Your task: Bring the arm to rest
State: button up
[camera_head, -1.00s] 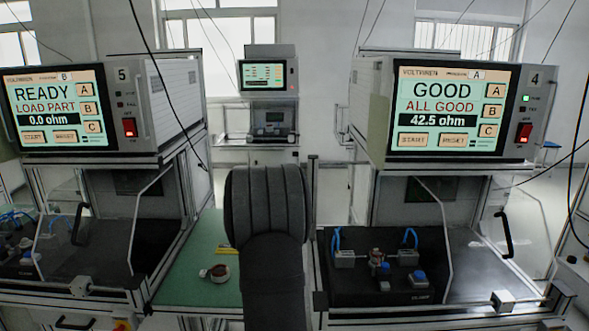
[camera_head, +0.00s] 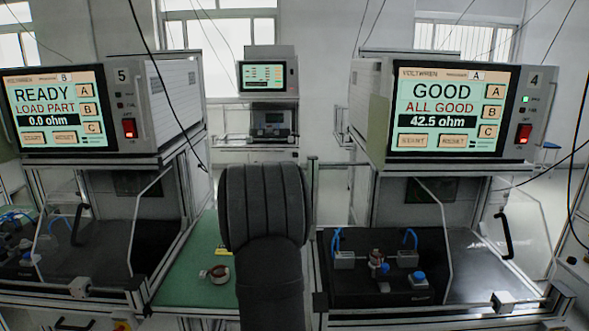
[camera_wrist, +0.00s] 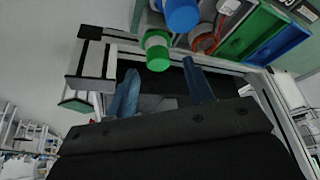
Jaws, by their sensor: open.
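My arm (camera_head: 265,215) stands upright in the middle of the head view, a dark padded link between the two test stations. My gripper does not show in the head view. In the wrist view my gripper (camera_wrist: 162,84) has its two bluish fingers apart, with nothing held between them. A green-and-white cylinder (camera_wrist: 157,50) and a blue one (camera_wrist: 181,14) appear beyond the fingertips. A reddish ring-shaped part (camera_wrist: 205,40) lies near them.
The right tester (camera_head: 445,110) reads GOOD, ALL GOOD, 42.5 ohm; a part (camera_head: 376,262) sits in its fixture. The left tester (camera_head: 55,108) reads READY, LOAD PART, 0.0 ohm. A stator-like part (camera_head: 216,273) lies on the green mat (camera_head: 185,285) left of my arm.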

jog(key=v, duration=0.9)
jog(key=x, duration=1.3)
jog(key=shift+s+f, duration=0.1)
jog(key=shift+f, duration=0.1)
notch_tip(320, 180, up, 5)
jog(key=shift+d+r, duration=0.1)
jog(key=shift+r, duration=0.15)
jog(key=s+d+r, duration=0.6)
jog(key=d+r, duration=0.1)
jog(key=d, duration=0.3)
jog(key=w+d+r, duration=0.2)
jog(key=w+d, duration=1.3)
jog(key=d, duration=0.2)
jog(key=shift+w+d+r, duration=0.15)
jog(key=shift+w+r, duration=0.1)
jog(key=shift+w, duration=0.15)
jog(key=shift+c, duration=0.2)
